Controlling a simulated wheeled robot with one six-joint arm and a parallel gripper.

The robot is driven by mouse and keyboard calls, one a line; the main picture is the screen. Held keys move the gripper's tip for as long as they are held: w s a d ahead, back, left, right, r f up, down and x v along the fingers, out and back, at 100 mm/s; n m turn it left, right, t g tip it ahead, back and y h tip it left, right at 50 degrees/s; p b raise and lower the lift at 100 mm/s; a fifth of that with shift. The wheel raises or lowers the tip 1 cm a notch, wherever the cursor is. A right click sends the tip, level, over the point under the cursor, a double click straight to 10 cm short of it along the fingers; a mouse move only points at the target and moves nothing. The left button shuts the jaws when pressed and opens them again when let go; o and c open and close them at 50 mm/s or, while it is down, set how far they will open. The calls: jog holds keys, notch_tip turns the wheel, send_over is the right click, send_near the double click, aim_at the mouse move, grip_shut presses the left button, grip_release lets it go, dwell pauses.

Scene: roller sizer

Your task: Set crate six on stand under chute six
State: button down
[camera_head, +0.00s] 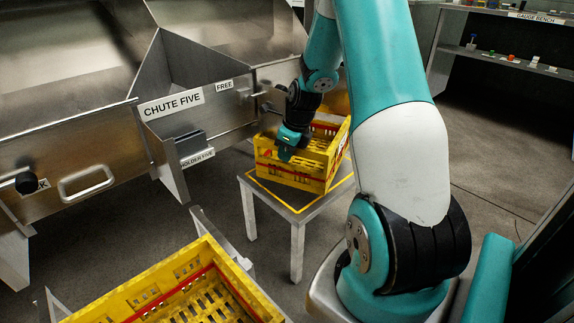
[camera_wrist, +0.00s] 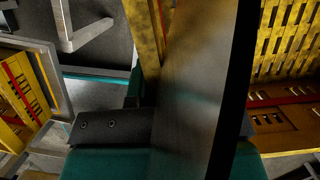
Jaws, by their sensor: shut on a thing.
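A yellow slatted crate (camera_head: 310,172) with a red stripe is over the small grey stand (camera_head: 297,218), inside or close to its yellow outline. I cannot tell whether it rests fully on the stand top. My gripper (camera_head: 286,152) is shut on the crate's near-left wall, pointing down. In the wrist view, the dark and teal jaw parts (camera_wrist: 150,130) fill the middle, and yellow slats of a crate (camera_wrist: 285,40) show at the right. No crate number is readable. Chute six's sign is not readable in view; my arm hides part of the area behind the crate.
A metal chute marked CHUTE FIVE (camera_head: 172,104), with a FREE tag and HOLDER FIVE label, stands left of the stand. Another yellow crate (camera_head: 150,290) is at the bottom left. A gauge bench (camera_head: 500,55) is at the back right. Floor between is clear.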

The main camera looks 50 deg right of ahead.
notch_tip(320, 180, down, 4)
jog(key=shift+r+b, duration=0.25)
jog(key=shift+b, duration=0.85)
jog(key=shift+r, duration=0.15)
jog(key=c, duration=1.6)
grip_release()
jog(key=o, duration=0.4)
jog(key=shift+o, duration=0.2)
